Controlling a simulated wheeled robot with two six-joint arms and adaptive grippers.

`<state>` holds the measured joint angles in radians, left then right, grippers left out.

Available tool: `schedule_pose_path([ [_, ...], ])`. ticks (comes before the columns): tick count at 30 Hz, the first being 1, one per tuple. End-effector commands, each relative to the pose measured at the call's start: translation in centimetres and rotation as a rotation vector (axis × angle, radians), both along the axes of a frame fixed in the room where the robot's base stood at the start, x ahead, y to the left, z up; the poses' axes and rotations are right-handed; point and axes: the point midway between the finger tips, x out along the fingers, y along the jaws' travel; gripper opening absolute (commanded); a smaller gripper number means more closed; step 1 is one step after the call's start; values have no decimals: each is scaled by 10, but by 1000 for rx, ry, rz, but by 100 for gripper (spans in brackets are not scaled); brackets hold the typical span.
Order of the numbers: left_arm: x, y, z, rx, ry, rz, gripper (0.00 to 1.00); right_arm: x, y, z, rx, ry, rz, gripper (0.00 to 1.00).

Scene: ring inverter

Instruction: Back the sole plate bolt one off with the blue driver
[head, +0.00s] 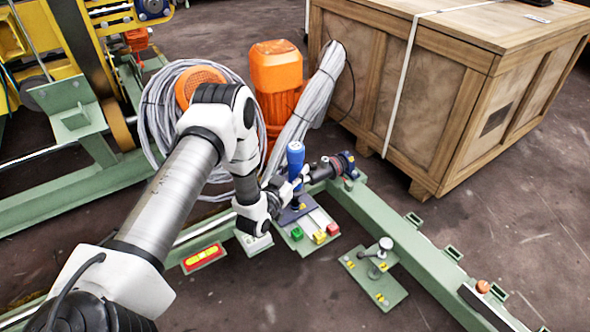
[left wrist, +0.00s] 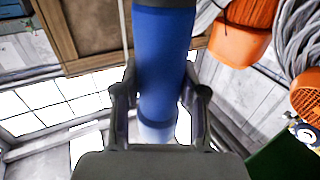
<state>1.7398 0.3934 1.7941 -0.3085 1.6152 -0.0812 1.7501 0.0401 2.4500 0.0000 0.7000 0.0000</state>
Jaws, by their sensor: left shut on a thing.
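My left gripper (head: 298,183) is shut on the blue driver (head: 295,156), which stands roughly upright. In the left wrist view the blue shaft of the driver (left wrist: 163,60) passes between the two fingers of the left gripper (left wrist: 160,105). A second green plate (head: 391,292) with yellow marks lies to the right. I cannot make out bolt one or whether the driver touches it. My right gripper is not in view.
An orange motor (head: 276,68) and coiled grey cable (head: 158,110) stand behind my left arm. A large wooden crate (head: 420,110) fills the back right. A green frame rail (head: 400,230) runs along the right. A red tray (head: 204,257) sits left.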

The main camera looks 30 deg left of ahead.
Motion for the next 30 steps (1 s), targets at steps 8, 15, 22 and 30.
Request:
schedule_pose_path([
  [8, 1, 0, -3, 0, -4, 0, 0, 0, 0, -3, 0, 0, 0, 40],
  [15, 1, 0, -6, 0, -4, 0, 0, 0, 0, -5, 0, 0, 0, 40],
  [22, 1, 0, -9, 0, -4, 0, 0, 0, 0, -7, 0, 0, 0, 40],
  [30, 0, 0, -12, 0, -3, 0, 0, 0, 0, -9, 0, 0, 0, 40],
])
